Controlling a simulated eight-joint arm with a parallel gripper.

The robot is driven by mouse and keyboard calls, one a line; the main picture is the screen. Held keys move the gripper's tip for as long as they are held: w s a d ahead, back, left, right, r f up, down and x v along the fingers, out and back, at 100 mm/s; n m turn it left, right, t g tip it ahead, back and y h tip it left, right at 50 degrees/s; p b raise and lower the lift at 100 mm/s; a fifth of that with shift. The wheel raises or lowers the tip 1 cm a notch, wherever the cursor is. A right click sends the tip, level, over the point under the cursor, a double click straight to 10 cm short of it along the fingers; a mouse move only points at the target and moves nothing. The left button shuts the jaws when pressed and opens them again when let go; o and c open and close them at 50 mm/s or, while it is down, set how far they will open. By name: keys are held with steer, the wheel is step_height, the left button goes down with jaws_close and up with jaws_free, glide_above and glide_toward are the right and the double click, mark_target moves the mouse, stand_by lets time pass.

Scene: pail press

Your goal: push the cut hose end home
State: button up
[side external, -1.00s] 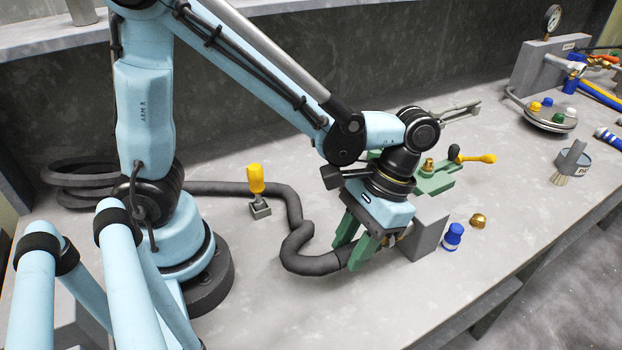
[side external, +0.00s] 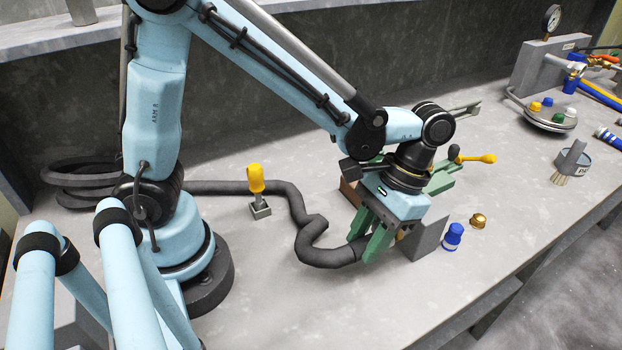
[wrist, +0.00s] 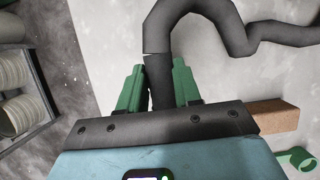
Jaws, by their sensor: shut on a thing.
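The dark hose (side external: 316,232) runs from a coil at the left, bends in an S on the bench and ends at my gripper (side external: 372,240). My gripper's green fingers are shut on the hose close to its end. In the wrist view the hose (wrist: 192,15) curves in from the top and passes down between the two fingers (wrist: 158,88). A grey block (side external: 427,235) stands just right of the fingers. The hose's cut end and whatever it meets at the block are hidden by my fingers and wrist; I cannot tell how deep it sits.
A blue bottle (side external: 453,236) and a brass cap (side external: 479,220) stand right of the block. A green clamp with a yellow handle (side external: 476,157) and a brown block (side external: 349,191) lie behind my wrist. The front bench is clear.

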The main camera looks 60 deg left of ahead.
steer(key=shift+w, duration=0.4)
steer(key=o, duration=1.2)
steer(key=shift+c, duration=0.2)
steer(key=shift+r, duration=0.15)
steer(key=v, duration=1.1)
steer(key=shift+w+r, duration=0.15)
steer(key=shift+r, duration=0.25)
steer(key=s+a+f+t, duration=0.1)
steer(key=a+f+t, duration=0.1)
steer(key=a+t, duration=0.4)
steer(key=s+a+f+t, duration=0.1)
steer(key=s+a+t, duration=0.1)
steer(key=a+t, duration=0.3)
steer(key=shift+a+f+t, duration=0.35)
steer(key=shift+a+t, duration=0.05)
steer(key=shift+a, duration=0.6)
